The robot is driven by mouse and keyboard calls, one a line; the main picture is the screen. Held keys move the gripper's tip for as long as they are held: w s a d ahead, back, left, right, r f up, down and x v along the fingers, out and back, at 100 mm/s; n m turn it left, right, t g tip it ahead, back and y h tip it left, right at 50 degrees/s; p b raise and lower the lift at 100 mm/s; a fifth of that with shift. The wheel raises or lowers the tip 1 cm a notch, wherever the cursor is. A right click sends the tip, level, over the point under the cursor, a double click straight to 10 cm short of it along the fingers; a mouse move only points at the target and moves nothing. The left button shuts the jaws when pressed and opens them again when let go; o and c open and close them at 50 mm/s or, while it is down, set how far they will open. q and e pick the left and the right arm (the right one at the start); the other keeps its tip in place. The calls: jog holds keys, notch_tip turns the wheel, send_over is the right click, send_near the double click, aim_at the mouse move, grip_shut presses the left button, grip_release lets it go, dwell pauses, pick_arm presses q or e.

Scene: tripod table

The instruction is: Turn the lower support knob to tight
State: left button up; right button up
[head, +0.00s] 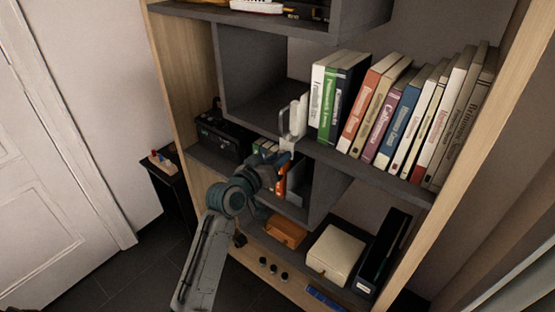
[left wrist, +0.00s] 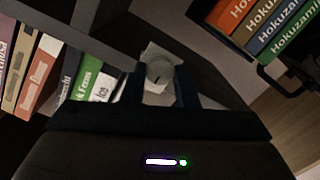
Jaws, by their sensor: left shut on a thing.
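A white support (head: 296,117) is fixed at the front edge of the middle shelf, left of the upright books. Its pale lower part (head: 287,144) shows just above my left gripper (head: 284,160). In the left wrist view, a round grey knob (left wrist: 159,69) with a small dark mark sits on a pale plate, between the two dark fingers of my left gripper (left wrist: 160,88). The gripper is shut on the knob. In the head view the gripper hides the knob. My right gripper is in neither view.
Upright books (head: 392,115) fill the middle shelf to the right. Below are an orange box (head: 285,231), a cream box (head: 336,253) and a black holder (head: 384,252). A black case (head: 222,138) sits to the left. Shelf dividers stand close around my gripper.

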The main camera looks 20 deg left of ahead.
pick_arm(q)
jog(key=shift+f, duration=0.1)
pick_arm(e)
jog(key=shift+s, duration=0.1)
pick_arm(q)
jog(key=o, duration=1)
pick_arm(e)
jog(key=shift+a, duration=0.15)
pick_arm(q)
jog(key=b+v, duration=0.1)
jog(key=v, duration=1)
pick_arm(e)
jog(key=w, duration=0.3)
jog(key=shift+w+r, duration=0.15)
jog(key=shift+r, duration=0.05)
pick_arm(q)
jog(key=shift+w, duration=0.1)
